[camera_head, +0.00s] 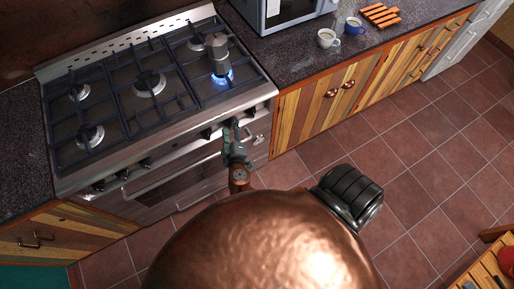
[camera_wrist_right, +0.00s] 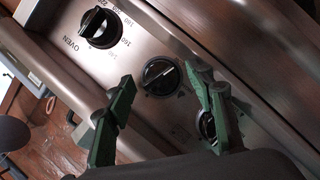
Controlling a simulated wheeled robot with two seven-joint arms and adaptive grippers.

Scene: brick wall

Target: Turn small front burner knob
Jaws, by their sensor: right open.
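The stove's front panel carries a row of black knobs. In the right wrist view a round knob (camera_wrist_right: 160,76) lies between my fingertips, with no clear contact. The larger oven knob (camera_wrist_right: 100,27) is at the upper left. Another knob (camera_wrist_right: 207,125) is partly hidden behind the right-hand finger. My right gripper (camera_wrist_right: 160,80) is open, with its green fingers spread at the panel. In the head view my right gripper (camera_head: 234,138) is at the right part of the panel and hides some of it. My left gripper is out of view.
The oven handle (camera_head: 175,172) runs along the front below the knobs. A microwave (camera_head: 280,12), a white mug (camera_head: 328,39) and a blue mug (camera_head: 354,26) stand on the right counter. The tiled floor (camera_head: 410,150) in front of the cabinets is clear.

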